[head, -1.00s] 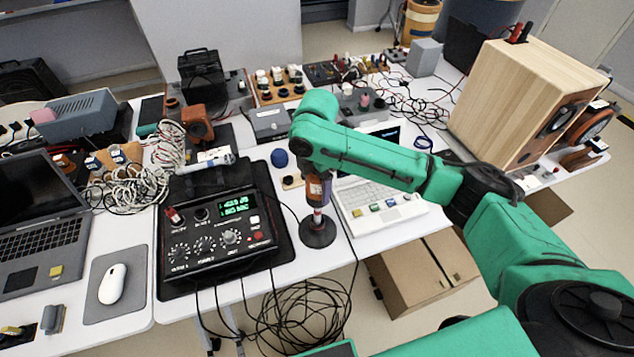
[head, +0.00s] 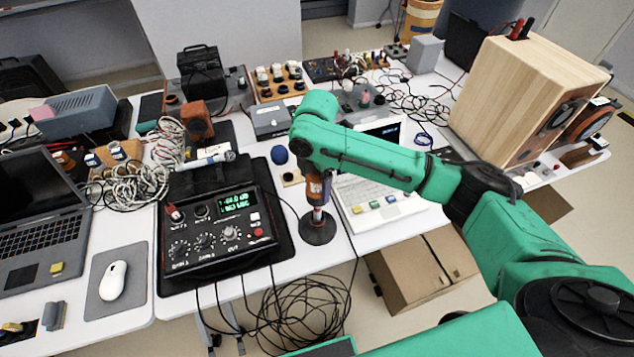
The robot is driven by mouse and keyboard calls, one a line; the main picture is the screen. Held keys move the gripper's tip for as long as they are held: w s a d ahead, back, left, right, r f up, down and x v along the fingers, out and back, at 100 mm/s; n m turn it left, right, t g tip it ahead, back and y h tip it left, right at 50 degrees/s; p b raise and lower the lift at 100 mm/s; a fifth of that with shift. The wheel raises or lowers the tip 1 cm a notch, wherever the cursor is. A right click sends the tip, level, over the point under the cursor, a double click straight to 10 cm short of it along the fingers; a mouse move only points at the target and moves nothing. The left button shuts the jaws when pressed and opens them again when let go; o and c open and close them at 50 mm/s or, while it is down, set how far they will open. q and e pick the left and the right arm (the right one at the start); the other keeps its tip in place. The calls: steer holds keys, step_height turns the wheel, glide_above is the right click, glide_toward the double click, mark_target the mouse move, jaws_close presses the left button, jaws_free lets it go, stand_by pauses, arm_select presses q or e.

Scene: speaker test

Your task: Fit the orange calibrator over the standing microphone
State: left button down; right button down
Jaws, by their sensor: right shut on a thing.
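My right gripper (head: 318,192) points down at the near edge of the table, shut on the orange calibrator (head: 314,187). The gripper and forearm hide much of the calibrator. Directly below it stands the microphone (head: 317,215), a slim upright post on a round black base (head: 318,232). The calibrator's lower end is at the top of the microphone. I cannot tell whether it is around the tip or just above it. My left gripper is not in view.
A black meter box (head: 220,228) with a green display stands close left of the microphone. A white laptop-like device (head: 375,208) lies close right. A blue ball (head: 279,155) sits behind. Cables hang below the table edge, beside a cardboard box (head: 420,275).

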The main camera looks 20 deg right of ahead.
jaws_free()
steer(key=shift+f, duration=0.1)
